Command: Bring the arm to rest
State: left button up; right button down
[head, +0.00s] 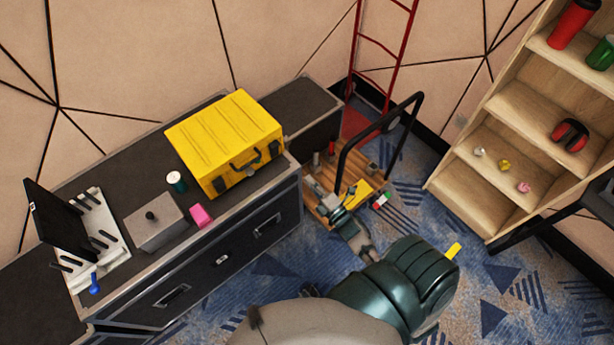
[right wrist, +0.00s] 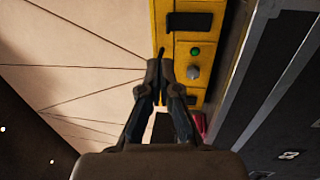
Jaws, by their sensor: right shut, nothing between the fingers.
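My right arm comes in from the bottom of the head view and reaches over the blue carpet toward the dark cabinet. Its small gripper (head: 312,184) is near the cabinet's right end, below and right of the yellow case (head: 225,135). In the right wrist view the two dark fingers (right wrist: 160,68) are together at the tips, with nothing held. A yellow face (right wrist: 195,35) with a green button and a grey knob shows beyond them; I cannot tell how far off it is. My left gripper is in neither view.
The dark cabinet (head: 300,172) bears a grey box (head: 153,222), a pink block (head: 201,215), a small can (head: 176,181) and a white rack (head: 103,250). A wooden cart with a black handle (head: 345,155) stands close by the gripper. A wooden shelf (head: 510,140) stands right; carpet lies between.

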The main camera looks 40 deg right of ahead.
jog(key=s+a+f+m+g+h, duration=0.1)
jog(key=s+f+m+g, duration=0.2)
jog(key=f, duration=0.6)
jog(key=s+a+f+m+g, duration=0.2)
jog(key=s+f+m+g, duration=0.1)
jog(key=f, duration=0.6)
jog(key=s+a+f+m+g+h, duration=0.1)
jog(key=s+f+m+g, duration=0.2)
jog(key=f, duration=0.6)
jog(key=s+a+f+m+g, duration=0.1)
jog(key=s+f+m+g, duration=0.1)
jog(key=s+f, duration=0.3)
jog(key=s+a+f+m+g, duration=0.2)
jog(key=s+f, duration=0.4)
jog(key=s, duration=0.7)
jog(key=s+a+f+m+g, duration=0.2)
jog(key=s+f+g, duration=0.3)
jog(key=s, duration=0.4)
jog(key=shift+s+a+f+m+g, duration=0.25)
jog(key=shift+f+m+g, duration=0.25)
jog(key=shift+m, duration=0.3)
